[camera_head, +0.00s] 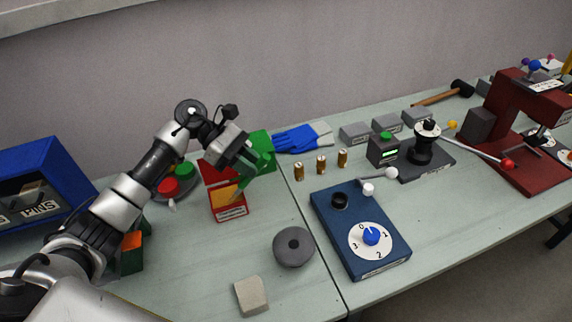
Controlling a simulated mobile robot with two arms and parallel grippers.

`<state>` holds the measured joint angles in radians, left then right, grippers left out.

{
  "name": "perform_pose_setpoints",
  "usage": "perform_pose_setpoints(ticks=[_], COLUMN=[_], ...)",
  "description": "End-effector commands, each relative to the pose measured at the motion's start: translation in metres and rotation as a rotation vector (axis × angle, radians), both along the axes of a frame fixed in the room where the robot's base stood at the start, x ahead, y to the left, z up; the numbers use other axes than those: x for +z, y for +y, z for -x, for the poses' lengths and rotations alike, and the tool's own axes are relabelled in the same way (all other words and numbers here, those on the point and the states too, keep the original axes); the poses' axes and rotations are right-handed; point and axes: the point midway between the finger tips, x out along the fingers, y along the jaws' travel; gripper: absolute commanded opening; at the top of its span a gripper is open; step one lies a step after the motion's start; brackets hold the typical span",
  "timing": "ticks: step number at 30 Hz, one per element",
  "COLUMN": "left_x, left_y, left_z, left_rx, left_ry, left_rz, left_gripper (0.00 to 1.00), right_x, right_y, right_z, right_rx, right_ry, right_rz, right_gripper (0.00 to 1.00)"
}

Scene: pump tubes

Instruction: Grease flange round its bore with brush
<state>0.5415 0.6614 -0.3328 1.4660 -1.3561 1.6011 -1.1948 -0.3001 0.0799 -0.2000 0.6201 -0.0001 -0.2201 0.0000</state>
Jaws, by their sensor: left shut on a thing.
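The flange (294,257) is a dark grey round piece with a bore in its middle, lying flat on the bench near the front. My left gripper (246,163) is shut on a slim green thing (241,185), which looks like the brush. It slants down to the red labelled box (232,214), which has a yellow-orange face or filling. Whether the brush tip is inside the box or in front of it I cannot tell. The gripper is behind and left of the flange, well apart from it. My right gripper is not in view.
A light grey block (251,297) lies in front of the flange. A blue dial box (361,236) stands to its right. A green block (262,144) and blue gloves (301,138) are behind. Several brass pieces (321,165) stand mid-bench. A blue pins bin (40,180) is left.

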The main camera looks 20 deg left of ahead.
Motion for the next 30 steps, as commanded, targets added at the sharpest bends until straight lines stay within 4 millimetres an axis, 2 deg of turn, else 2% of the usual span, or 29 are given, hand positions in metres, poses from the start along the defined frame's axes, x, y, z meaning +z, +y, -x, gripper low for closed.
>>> perform_pose_setpoints(ticks=[30], left_x=[-0.0034], left_y=[0.0062], left_z=[0.0007], left_rx=[0.009], left_ry=[0.007], left_rz=[-0.002], left_gripper=[0.0], right_x=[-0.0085], right_y=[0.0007], right_z=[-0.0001], right_rx=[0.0], right_ry=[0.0], right_rz=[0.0], right_gripper=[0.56])
